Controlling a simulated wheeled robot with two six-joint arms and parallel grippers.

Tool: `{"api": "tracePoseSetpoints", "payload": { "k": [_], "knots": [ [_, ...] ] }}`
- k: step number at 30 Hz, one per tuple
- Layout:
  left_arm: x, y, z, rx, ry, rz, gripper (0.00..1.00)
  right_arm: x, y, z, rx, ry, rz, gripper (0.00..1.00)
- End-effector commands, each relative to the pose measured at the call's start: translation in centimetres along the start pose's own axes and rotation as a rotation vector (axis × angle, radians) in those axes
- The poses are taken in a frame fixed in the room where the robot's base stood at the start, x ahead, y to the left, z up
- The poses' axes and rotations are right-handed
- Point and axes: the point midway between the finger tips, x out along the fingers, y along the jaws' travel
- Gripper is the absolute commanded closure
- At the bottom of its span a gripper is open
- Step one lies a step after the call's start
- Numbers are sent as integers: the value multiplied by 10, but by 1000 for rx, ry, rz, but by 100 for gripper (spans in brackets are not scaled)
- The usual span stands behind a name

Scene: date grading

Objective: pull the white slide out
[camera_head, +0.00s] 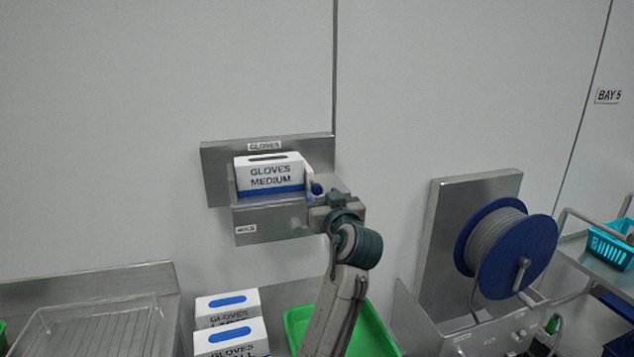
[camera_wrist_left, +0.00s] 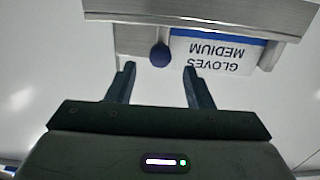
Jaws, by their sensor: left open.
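A steel glove holder (camera_head: 270,222) is fixed to the wall with a white and blue GLOVES MEDIUM box (camera_head: 269,173) in it. At the box's right end a narrow white slide (camera_head: 309,174) shows, with a round blue knob (camera_head: 316,188) at its front. My left gripper (camera_head: 318,197) is at the right end of the holder, close to the knob. In the left wrist view the jaws (camera_wrist_left: 158,72) are open, with the knob (camera_wrist_left: 160,54) ahead between the fingertips and no visible contact. The box (camera_wrist_left: 212,52) appears upside down there. My gripper and arm hide part of the holder's right end.
Below stand more glove boxes (camera_head: 231,337), a green tray (camera_head: 298,320) partly behind my arm, and a wire rack (camera_head: 90,330) at left. A blue cable reel (camera_head: 540,255) stands at right, with a turquoise basket (camera_head: 607,246) beyond. The wall above is bare.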

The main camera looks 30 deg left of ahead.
Motion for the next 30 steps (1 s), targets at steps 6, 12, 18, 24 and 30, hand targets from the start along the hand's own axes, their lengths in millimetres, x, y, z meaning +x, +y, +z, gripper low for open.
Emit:
{"api": "tracePoseSetpoints", "payload": {
  "k": [6,12,18,24,30],
  "knots": [
    [37,0,-4,4,1,-1,53,-19,-4,-6,3,5,-6,54],
    [52,0,0,1,0,0,53,-24,-18,-12,10,12,-21,54],
    [54,0,1,0,0,1,53,-23,-16,-12,9,12,-19,54],
    [53,0,0,0,0,1,75,-23,-11,-12,7,12,-13,54],
    [53,0,0,0,0,1,100,-23,-7,-12,5,12,-10,54]
  ]
}}
